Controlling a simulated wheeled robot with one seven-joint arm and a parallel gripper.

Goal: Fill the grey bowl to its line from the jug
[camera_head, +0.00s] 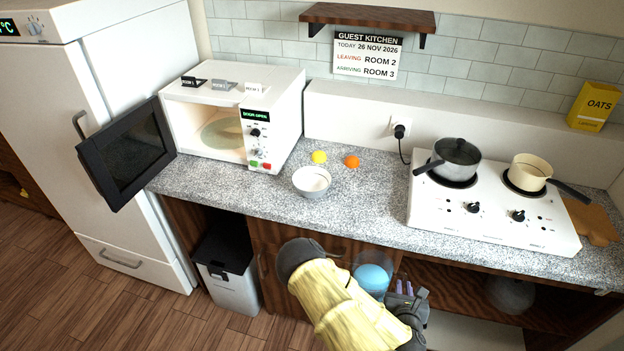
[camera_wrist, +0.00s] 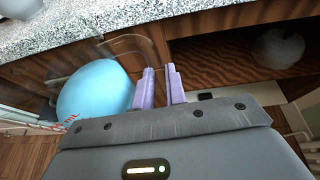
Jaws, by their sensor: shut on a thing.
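The grey bowl (camera_head: 312,184) stands upright on the speckled counter, right of the microwave. I cannot make out its line or any liquid in it. The jug (camera_head: 372,279) is clear, with blue liquid inside, in front of the counter's front edge. In the wrist view the blue liquid (camera_wrist: 95,90) shows as a large oval, with the faint clear wall around it. My gripper (camera_head: 404,288) is just right of the jug, its purple fingers close together, shut on the jug. In the wrist view the fingers (camera_wrist: 161,87) hide the grip itself; the handle is hard to see.
The microwave (camera_head: 285,100) has its door (camera_head: 125,155) swung open at left. A lemon (camera_head: 319,157) and an orange (camera_head: 352,162) lie behind the bowl. The hob (camera_head: 490,215) at right carries a lidded pot (camera_head: 456,160) and a cream pan (camera_head: 531,173). Counter between bowl and hob is clear.

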